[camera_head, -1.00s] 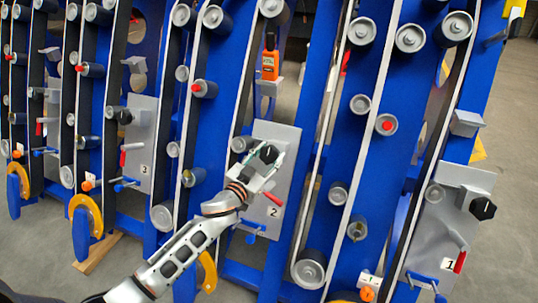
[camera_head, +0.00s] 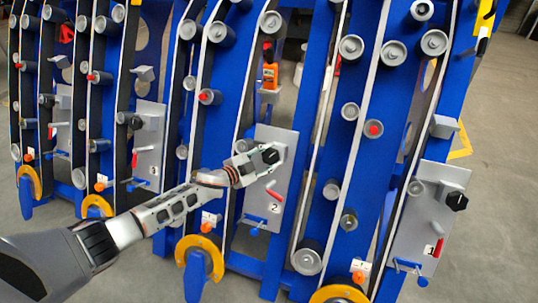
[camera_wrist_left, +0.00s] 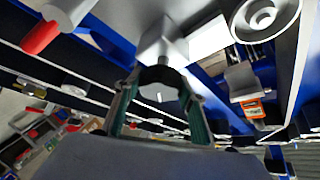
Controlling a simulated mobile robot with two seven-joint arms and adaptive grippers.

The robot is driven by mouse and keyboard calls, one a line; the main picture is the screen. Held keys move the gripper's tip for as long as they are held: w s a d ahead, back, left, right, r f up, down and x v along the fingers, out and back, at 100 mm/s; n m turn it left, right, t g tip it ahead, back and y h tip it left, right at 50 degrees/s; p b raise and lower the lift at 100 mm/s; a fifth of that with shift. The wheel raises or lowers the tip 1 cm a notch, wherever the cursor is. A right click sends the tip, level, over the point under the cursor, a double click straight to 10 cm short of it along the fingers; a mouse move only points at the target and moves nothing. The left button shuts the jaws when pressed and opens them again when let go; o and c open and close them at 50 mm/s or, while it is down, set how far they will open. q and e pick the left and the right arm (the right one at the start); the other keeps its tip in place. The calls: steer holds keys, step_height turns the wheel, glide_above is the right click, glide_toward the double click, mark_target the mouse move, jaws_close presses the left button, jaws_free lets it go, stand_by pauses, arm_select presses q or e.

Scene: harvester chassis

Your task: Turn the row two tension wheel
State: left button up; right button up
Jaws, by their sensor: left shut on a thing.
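The row two tension wheel (camera_head: 270,155) is a small black knob on the grey panel (camera_head: 279,178) marked 2. My left gripper (camera_head: 263,158) reaches it from the left and is shut on it. In the left wrist view, the two fingers of the gripper (camera_wrist_left: 160,92) stand on either side of the dark wheel (camera_wrist_left: 162,75), which sits on a pale block. The fingers partly hide the wheel in the head view. My right gripper is not in view.
A red handle (camera_head: 274,195) and a blue handle (camera_head: 255,223) sit below the wheel on the same panel. An orange device (camera_head: 270,76) stands above it. Panel 1 (camera_head: 430,222) is at right and panel 3 (camera_head: 148,142) at left. Blue frames and belts surround the gripper.

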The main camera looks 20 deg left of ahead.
arm_select(q)
steer(key=shift+r+m+g, duration=0.2)
steer(key=shift+m+g, duration=0.1)
steer(key=shift+m, duration=0.1)
steer(key=shift+f+p, duration=0.1)
steer(key=shift+p, duration=0.25)
steer(key=shift+f+m, duration=0.1)
steer(key=shift+m, duration=0.2)
steer(key=o, duration=1.1)
